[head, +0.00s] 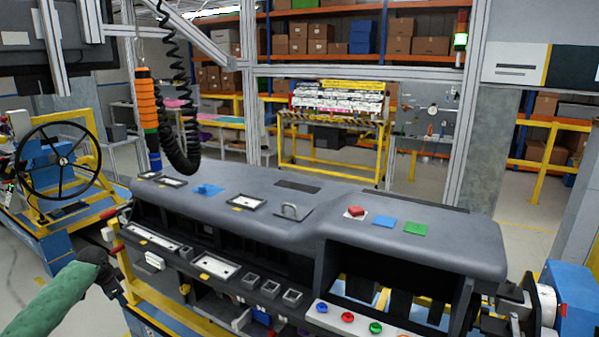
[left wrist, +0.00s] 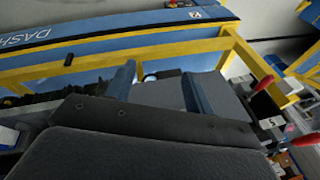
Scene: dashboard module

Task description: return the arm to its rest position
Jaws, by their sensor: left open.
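My left gripper (head: 108,276) shows at the lower left of the head view, at the end of my green-sleeved arm. It is in front of the left end of the dashboard module (head: 235,205) and apart from its grey top. In the left wrist view its two fingers (left wrist: 162,92) are spread, with nothing between them. Behind them are the yellow frame and the blue base. My right gripper is not in the head view.
A red-handled clamp (head: 116,249) on the yellow frame stands close beside my left gripper. A steering wheel stand (head: 62,160) is at the left. An orange tool (head: 147,105) hangs above the dashboard. Blue, red and green pieces (head: 415,228) lie on the dashboard top.

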